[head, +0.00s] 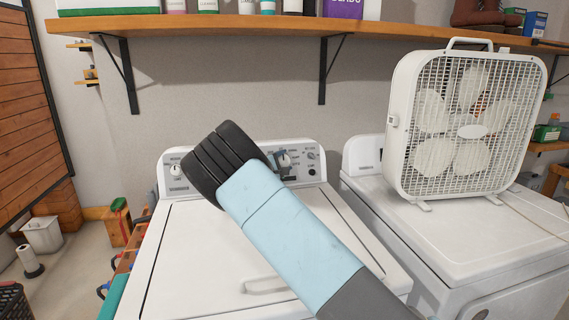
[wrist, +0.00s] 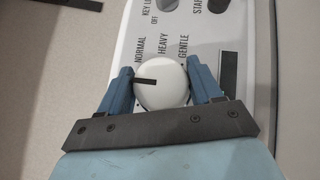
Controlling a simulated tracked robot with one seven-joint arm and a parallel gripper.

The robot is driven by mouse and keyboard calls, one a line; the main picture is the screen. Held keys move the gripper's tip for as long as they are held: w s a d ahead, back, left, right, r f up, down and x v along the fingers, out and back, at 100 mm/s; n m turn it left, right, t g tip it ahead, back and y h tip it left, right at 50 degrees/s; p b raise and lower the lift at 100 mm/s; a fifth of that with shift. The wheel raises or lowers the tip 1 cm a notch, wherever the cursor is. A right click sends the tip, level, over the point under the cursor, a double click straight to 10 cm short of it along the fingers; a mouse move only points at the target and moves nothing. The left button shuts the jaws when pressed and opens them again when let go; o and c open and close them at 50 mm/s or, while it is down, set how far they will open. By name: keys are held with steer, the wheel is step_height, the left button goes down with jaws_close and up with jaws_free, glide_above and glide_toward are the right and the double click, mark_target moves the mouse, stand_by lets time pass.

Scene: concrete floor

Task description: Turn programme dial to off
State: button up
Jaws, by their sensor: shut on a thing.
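The programme dial (wrist: 166,90) is a round white knob with a black pointer mark on a white control panel (wrist: 142,18). In the head view the dial (head: 284,161) is on the rear panel of the left white washer (head: 185,255), partly hidden by my gripper (head: 283,163).
Another knob (head: 175,171) is at the panel's left end. A white box fan (head: 468,127) stands on the white machine (head: 440,225) to the right. A wooden shelf (head: 230,25) with bottles runs above the panel.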

steer(key=shift+f, duration=0.25)
steer(key=o, duration=0.7)
steer(key=shift+o, duration=1.3)
steer(key=shift+r, duration=0.15)
steer(key=v, duration=1.4)
steer(key=shift+d, duration=0.1)
